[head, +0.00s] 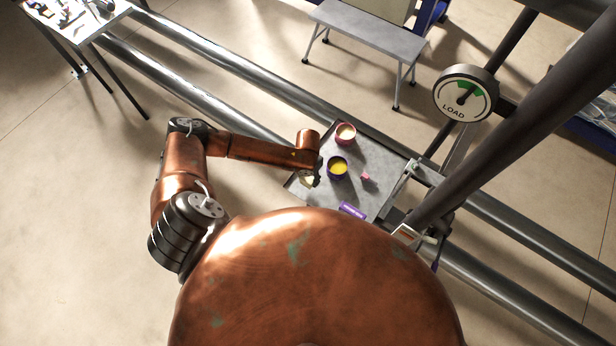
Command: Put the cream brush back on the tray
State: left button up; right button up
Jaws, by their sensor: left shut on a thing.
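The grey tray (376,200) lies across the pipes at the centre right. My left arm reaches in from the left, and my left gripper (314,178) is over the tray's left edge. It is shut on a small pale thing, apparently the cream brush (307,180), mostly hidden by the gripper and wrist. I cannot tell whether the brush touches the tray. My right gripper is not in view.
On the tray stand a purple pot of yellow (339,168), a red pot with pale contents (346,133), a small pink thing (367,177) and a purple block (352,210). A load gauge (465,94) and slanted pipe stand to the right.

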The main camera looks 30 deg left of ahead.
pick_arm(q)
jog(key=shift+f, duration=0.55)
jog(key=shift+f+b, duration=0.45)
jog(key=shift+b, duration=0.05)
jog(key=shift+f, duration=0.4)
jog(key=o, duration=1.1)
jog(key=shift+r, duration=0.15)
notch_tip(320, 180, up, 5)
jog(key=p, duration=0.4)
jog(key=shift+p, duration=0.3)
